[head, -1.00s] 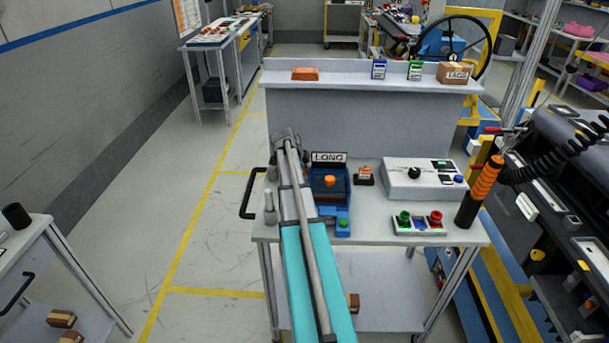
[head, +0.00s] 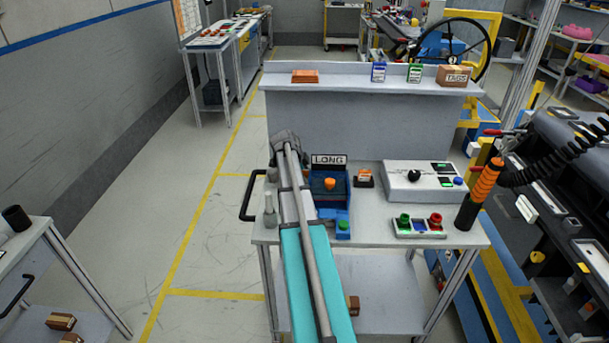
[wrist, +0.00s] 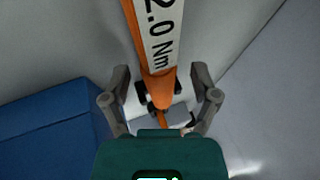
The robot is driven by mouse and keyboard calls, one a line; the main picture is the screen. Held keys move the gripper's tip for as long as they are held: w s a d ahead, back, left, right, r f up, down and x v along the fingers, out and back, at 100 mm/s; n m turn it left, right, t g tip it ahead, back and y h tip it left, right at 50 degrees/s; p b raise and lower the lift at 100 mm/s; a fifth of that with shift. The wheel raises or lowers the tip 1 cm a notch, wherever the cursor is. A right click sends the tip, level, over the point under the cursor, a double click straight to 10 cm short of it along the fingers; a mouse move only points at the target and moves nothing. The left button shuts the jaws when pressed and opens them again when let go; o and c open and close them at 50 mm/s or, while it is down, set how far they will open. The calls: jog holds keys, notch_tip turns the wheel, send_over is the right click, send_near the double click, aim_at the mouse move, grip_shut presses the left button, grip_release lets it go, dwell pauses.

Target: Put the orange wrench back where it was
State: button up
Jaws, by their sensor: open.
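The orange wrench (wrist: 161,85) shows in the wrist view, with a white label reading 2.0 Nm. It runs from the top edge down to between my fingers. My gripper (wrist: 160,95) is open, with one finger on each side of the wrench's lower end and gaps visible at both sides. I cannot tell how far the wrench is from the fingers in depth. In the head view my arm hides my fingertips, and I cannot make out the wrench there.
A blue box (wrist: 50,130) lies left in the wrist view. In the head view, the cart top (head: 375,232) holds a blue LONG fixture (head: 330,207), a grey control box (head: 424,180) and a button panel (head: 419,228). An orange-handled black tool (head: 479,195) stands at its right edge.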

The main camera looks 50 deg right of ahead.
jog(key=p+v, duration=1)
jog(key=v, duration=0.2)
dwell(0.5)
dwell(0.7)
jog(key=a+f+n+t+y, duration=0.15)
jog(key=a+n, duration=1.05)
jog(key=a, duration=1.2)
jog(key=s+a+n+y, duration=0.2)
jog(key=s+a+n, duration=0.2)
jog(key=a+n, duration=0.4)
jog(key=s+a+n+y, duration=0.2)
jog(key=a+n, duration=0.6)
jog(key=a, duration=0.9)
jog(key=s, duration=0.2)
jog(key=shift+s+f+n, duration=0.3)
jog(key=shift+s+f, duration=0.1)
